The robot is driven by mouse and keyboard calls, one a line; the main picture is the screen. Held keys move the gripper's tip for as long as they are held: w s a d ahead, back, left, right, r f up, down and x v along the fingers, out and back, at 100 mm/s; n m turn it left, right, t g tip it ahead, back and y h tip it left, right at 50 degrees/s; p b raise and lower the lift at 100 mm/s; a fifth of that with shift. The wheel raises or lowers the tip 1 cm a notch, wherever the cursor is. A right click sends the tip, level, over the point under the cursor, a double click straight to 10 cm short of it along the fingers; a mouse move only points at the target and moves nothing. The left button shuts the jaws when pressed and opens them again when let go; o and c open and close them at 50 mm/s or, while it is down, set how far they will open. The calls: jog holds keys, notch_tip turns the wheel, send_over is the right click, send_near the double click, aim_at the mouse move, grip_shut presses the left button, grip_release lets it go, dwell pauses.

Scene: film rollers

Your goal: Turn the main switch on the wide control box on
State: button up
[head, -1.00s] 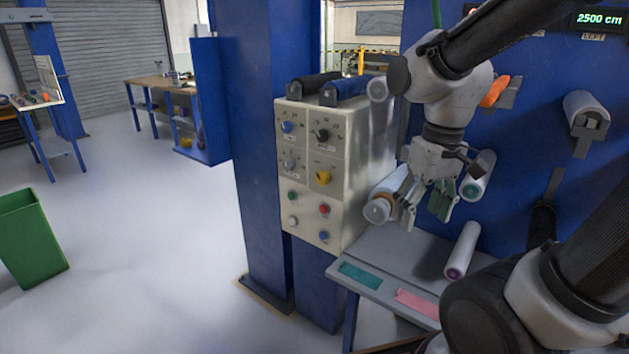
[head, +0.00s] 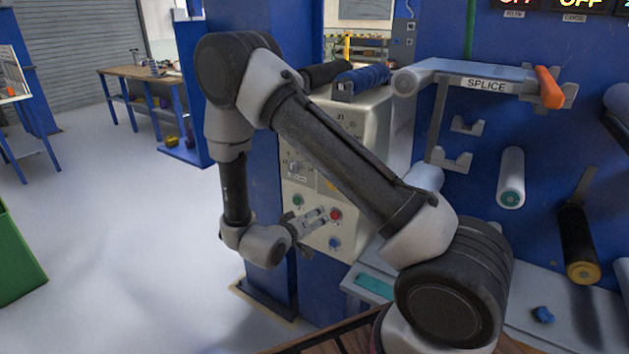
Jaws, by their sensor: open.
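The wide beige control box (head: 378,120) is mounted at a blue column, and my arm crosses in front of it. A sliver of its yellow knob (head: 333,186) shows beside my arm; its setting cannot be read. A lower left knob (head: 294,168) is visible; the upper knobs are mostly hidden. Below are a green button (head: 298,200), a red button (head: 336,215) and a blue button (head: 334,243). My gripper (head: 322,223) is open and empty, in front of the lower panel among these buttons, below the yellow knob. Whether it touches the panel cannot be told.
A black roller (head: 326,73) and a blue roller (head: 362,82) lie on top of the box. A splice shelf (head: 480,70) and a white roller (head: 511,178) are on the blue wall at right. A grey table (head: 520,300) stands below. Open floor lies left.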

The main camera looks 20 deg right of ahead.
notch_tip(320, 180, up, 8)
jog(key=s+d+h, duration=0.1)
jog(key=d+h, duration=0.1)
jog(key=h, duration=0.3)
jog(key=x, duration=0.7)
jog(key=shift+w+d+r+n+t, duration=0.2)
jog(key=shift+n+t, duration=0.1)
jog(key=shift+c, duration=0.4)
jog(key=c, duration=0.9)
